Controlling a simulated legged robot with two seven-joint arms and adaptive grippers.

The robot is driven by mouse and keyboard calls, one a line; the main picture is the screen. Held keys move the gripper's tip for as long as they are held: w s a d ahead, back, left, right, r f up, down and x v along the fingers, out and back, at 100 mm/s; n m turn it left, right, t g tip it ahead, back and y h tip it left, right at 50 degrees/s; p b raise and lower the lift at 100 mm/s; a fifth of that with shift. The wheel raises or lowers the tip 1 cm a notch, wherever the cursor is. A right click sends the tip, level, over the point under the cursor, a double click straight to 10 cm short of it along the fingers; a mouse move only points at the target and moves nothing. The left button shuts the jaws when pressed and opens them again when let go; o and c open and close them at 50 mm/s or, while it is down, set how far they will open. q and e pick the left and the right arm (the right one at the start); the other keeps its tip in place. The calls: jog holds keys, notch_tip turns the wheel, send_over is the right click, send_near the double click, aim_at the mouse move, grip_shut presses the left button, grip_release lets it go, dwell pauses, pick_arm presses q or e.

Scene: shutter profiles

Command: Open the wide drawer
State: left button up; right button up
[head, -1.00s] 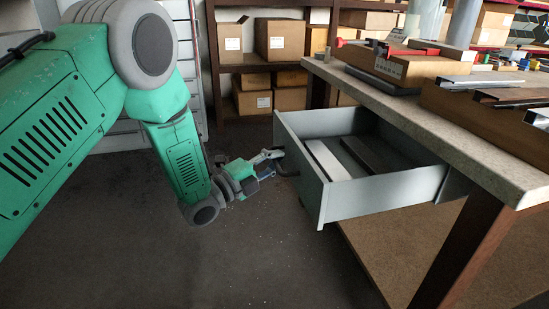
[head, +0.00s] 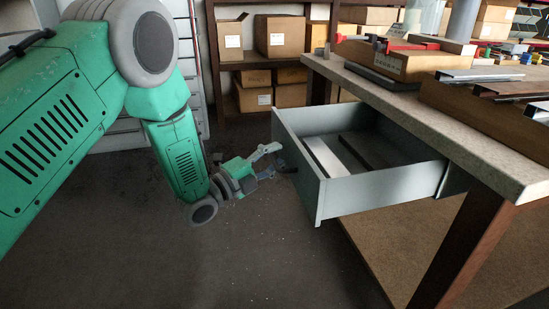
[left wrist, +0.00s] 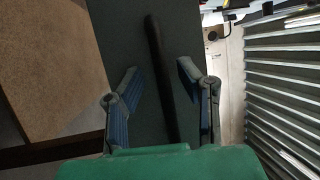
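The wide drawer (head: 380,192) is a grey box that stands pulled out from under the workbench in the head view. Its dark bar handle (head: 285,168) is on the front panel and also shows in the left wrist view (left wrist: 158,65). My left gripper (head: 273,160) is at the handle, with its fingers spread. In the left wrist view (left wrist: 158,85) the handle runs between the two blue-grey fingers, and a gap shows on each side. Inside the drawer lie a white profile (head: 324,158) and a dark profile (head: 358,152). My right gripper is not in view.
The workbench top (head: 400,98) carries wooden blocks, profiles and a red clamp (head: 400,43). A shelf with cardboard boxes (head: 280,36) stands behind. The floor (head: 270,250) in front of the drawer is clear.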

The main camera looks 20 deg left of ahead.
pick_arm(q)
jog(key=v, duration=1.2)
jog(key=shift+a, duration=0.15)
jog(key=shift+f, duration=0.1)
jog(key=shift+f, duration=0.1)
jog(key=s+f+n+g+y+p, duration=0.6)
jog(key=s+f+n+y+p, duration=0.15)
jog(key=f+n, duration=0.4)
jog(key=s+f+n+g+y+p, duration=0.1)
jog(key=s+n+g, duration=0.4)
jog(key=s, duration=0.6)
jog(key=s+f+n+g+y+p, duration=0.2)
jog(key=s+n+g, duration=0.3)
jog(key=s, duration=0.7)
jog(key=shift+s+a+f+n+p, duration=0.2)
jog(key=shift+f+n+p, duration=0.15)
jog(key=shift+n+p, duration=0.35)
